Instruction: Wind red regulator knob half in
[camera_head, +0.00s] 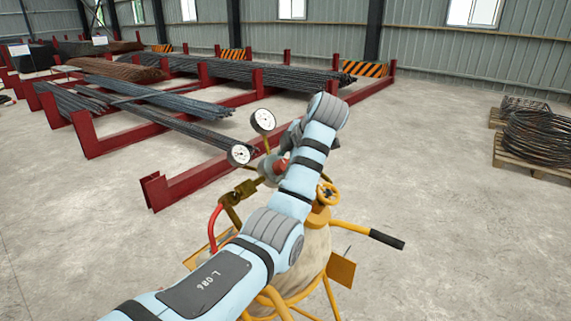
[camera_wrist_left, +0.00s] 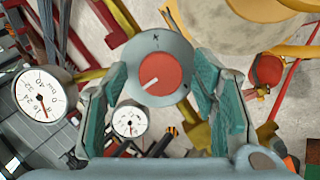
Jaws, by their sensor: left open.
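The red regulator knob (camera_wrist_left: 152,78) has a white pointer line running lower left to upper right and sits on a round grey regulator body (camera_wrist_left: 158,46). In the head view the knob (camera_head: 281,167) shows beside my left forearm, partly covered by it. My left gripper (camera_wrist_left: 158,88) is open, its teal pads on either side of the knob in the wrist view. I cannot tell whether they touch it. In the head view the gripper is mostly hidden behind my arm. Two white dial gauges, one upper (camera_head: 263,120) and one lower (camera_head: 239,154), stand by the regulator. My right gripper is out of view.
A red hose (camera_head: 215,224) curves at left. Red racks with steel bars (camera_head: 150,98) stand behind.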

